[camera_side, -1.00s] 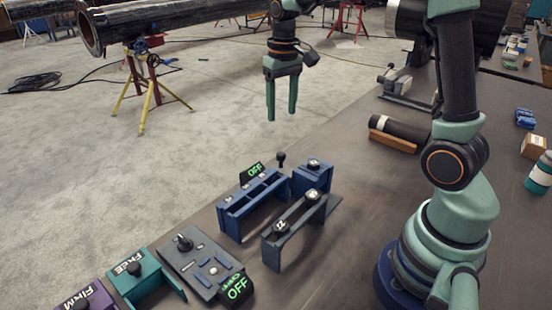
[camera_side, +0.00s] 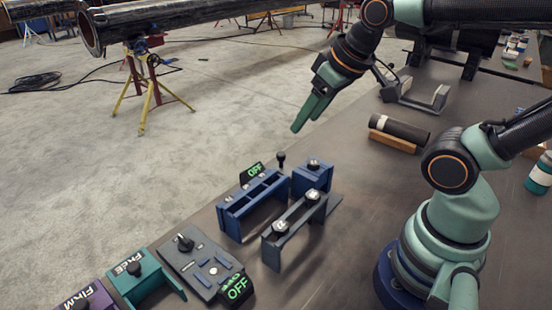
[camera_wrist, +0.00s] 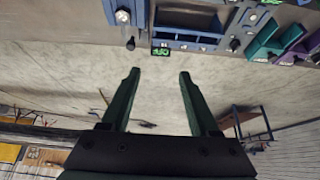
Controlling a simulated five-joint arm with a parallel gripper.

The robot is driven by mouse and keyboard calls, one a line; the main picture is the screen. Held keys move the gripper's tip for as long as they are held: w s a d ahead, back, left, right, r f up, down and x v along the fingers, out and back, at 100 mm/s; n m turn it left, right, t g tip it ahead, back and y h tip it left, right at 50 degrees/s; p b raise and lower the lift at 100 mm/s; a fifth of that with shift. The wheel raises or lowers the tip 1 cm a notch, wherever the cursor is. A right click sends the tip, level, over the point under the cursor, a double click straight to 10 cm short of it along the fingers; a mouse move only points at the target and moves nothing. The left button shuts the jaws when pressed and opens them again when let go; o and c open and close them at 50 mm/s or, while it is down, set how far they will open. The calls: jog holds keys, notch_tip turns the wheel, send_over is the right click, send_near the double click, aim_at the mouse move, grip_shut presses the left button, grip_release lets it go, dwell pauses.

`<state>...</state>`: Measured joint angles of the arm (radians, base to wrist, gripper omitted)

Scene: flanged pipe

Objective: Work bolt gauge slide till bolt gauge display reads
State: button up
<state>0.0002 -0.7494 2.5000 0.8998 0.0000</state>
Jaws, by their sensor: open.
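A blue frame (camera_side: 252,212) stands on the bench with a small display (camera_side: 252,172) reading a green "OFF" at its back edge. A black knob (camera_side: 281,160) stands up beside that display. A grey panel (camera_side: 200,266) at the front left has a dark knob and another display (camera_side: 237,288) also reading "OFF". I cannot tell from labels which device is the bolt gauge. My gripper (camera_side: 305,122) is open and empty, tilted in the air above and behind the blue frame. In the wrist view its fingers (camera_wrist: 160,76) are apart, with an "OFF" display (camera_wrist: 160,51) beyond them.
A grey bracket (camera_side: 281,246) and a blue block (camera_side: 313,178) stand right of the frame. Teal (camera_side: 150,275) and purple (camera_side: 92,297) fixtures are at front left. A dark cylinder (camera_side: 400,129) lies on a wooden cradle. The bench between bracket and cylinder is clear.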

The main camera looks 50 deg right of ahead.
dwell(0.7)
jog(key=m+g, duration=0.3)
jog(key=g, duration=0.3)
send_over(281, 154)
notch_tip(281, 154, down, 6)
notch_tip(281, 154, down, 12)
jog(key=shift+d+r, duration=0.1)
grip_shut()
dwell(1.3)
